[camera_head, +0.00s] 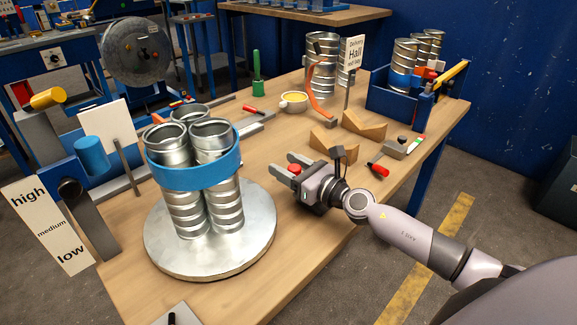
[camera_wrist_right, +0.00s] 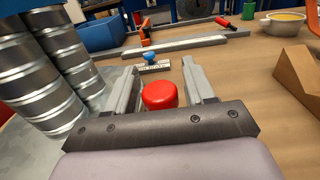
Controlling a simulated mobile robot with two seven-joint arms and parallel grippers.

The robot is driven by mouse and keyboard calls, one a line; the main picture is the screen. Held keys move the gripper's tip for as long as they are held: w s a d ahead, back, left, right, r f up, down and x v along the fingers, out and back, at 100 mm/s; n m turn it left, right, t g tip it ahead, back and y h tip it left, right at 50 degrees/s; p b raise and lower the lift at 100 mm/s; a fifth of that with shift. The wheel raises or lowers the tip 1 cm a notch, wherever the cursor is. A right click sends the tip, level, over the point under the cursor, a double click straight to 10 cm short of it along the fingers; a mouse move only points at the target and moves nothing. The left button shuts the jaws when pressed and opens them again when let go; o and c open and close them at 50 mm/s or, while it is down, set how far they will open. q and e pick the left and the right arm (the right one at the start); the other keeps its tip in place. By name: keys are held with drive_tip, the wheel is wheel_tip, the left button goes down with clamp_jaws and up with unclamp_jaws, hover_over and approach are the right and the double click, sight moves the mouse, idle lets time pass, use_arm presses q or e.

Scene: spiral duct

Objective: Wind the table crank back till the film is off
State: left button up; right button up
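Three silver spiral ducts (camera_head: 188,207) stand bundled on a round metal turntable (camera_head: 256,236). A wide blue film band (camera_head: 196,176) is around their upper part. My right gripper (camera_head: 284,166) is to the right of the turntable, low over the table and apart from the ducts. In the wrist view its two fingers (camera_wrist_right: 158,82) are spread. A red knob (camera_wrist_right: 160,96) shows between them near the palm; I see no clear grip on it, and cannot tell whether it belongs to the crank. The ducts also show in the wrist view (camera_wrist_right: 38,82). My left gripper is not in view.
A sign with high, medium and low (camera_head: 48,226) stands at the left, beside a dark lever (camera_head: 84,208) and a blue cylinder (camera_head: 92,155). Wooden wedges (camera_head: 363,126), a yellow-filled bowl (camera_head: 293,102) and a blue crate (camera_head: 390,106) stand farther back.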

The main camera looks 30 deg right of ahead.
clamp_jaws()
